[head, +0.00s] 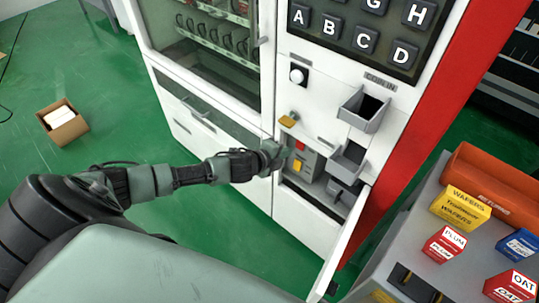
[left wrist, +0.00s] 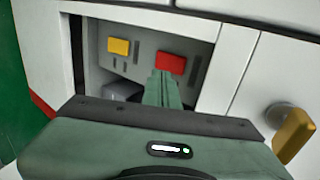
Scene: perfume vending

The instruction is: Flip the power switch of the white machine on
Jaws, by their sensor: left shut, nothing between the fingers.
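The white machine (head: 305,215) has an open lower compartment with a grey panel inside. A red switch (head: 300,145) and a yellow switch (head: 297,165) sit on that panel. In the left wrist view the red switch (left wrist: 171,64) is just beyond my fingertips, and the yellow switch (left wrist: 118,46) is to its left. My left gripper (head: 284,153) is shut and empty, its tips at the compartment opening close to the red switch. I cannot tell whether they touch it. Which switch is for power, and its position, cannot be read. My right gripper is not in view.
The compartment's white door (head: 341,246) hangs open on the right. A yellow handle (head: 288,121) sticks out above the compartment. Grey trays (head: 362,107) jut out below the coin label. A grey cart (head: 385,250) with snack boxes stands at right. A cardboard box (head: 64,127) lies on the green floor.

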